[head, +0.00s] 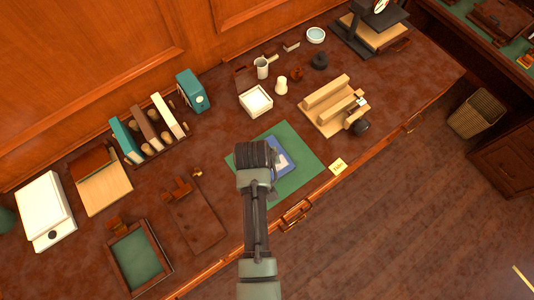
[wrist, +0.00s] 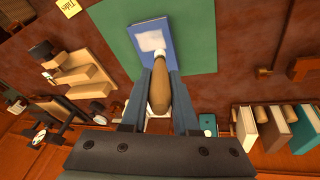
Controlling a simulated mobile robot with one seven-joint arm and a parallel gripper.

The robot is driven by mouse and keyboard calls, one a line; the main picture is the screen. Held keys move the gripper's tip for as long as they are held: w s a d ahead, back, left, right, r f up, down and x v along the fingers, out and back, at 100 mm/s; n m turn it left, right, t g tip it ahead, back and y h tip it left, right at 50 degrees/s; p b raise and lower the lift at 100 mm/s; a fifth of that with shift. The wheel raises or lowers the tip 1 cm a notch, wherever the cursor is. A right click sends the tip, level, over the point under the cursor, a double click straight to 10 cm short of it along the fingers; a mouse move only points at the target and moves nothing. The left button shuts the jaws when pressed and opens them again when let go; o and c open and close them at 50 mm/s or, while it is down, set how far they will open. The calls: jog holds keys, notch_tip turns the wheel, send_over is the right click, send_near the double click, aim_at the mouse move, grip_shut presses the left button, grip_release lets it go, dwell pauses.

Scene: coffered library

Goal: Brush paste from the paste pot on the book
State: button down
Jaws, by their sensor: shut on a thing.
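The blue book (head: 283,156) lies on the green mat (head: 301,143), partly hidden by my arm. In the wrist view the blue book (wrist: 147,24) has a white patch (wrist: 150,41) on its cover. My gripper (wrist: 160,74) is shut on a brush (wrist: 160,92) with a brown wooden handle. The pale brush head (wrist: 157,56) points at the book beside the white patch; I cannot tell whether it touches. Behind the mat stand a white mug (head: 262,68), a cream cup (head: 281,86) and a white bowl (head: 316,35); I cannot tell which is the paste pot.
A wooden press or jig (head: 326,102) stands right of the mat, with a yellow note (head: 338,167) near the table edge. A white square tray (head: 256,101) is behind the mat. Upright books (head: 127,140) stand at the left. A dark flat board (head: 197,218) lies left of my arm.

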jog(key=r, duration=0.1)
jog(key=r+p, duration=0.2)
jog(key=shift+a, duration=0.25)
jog(key=shift+d+r+p, duration=0.15)
jog(key=shift+r+p, duration=0.15)
jog(key=shift+r, duration=0.05)
jog(key=shift+s, duration=0.1)
jog(key=shift+f, duration=0.1)
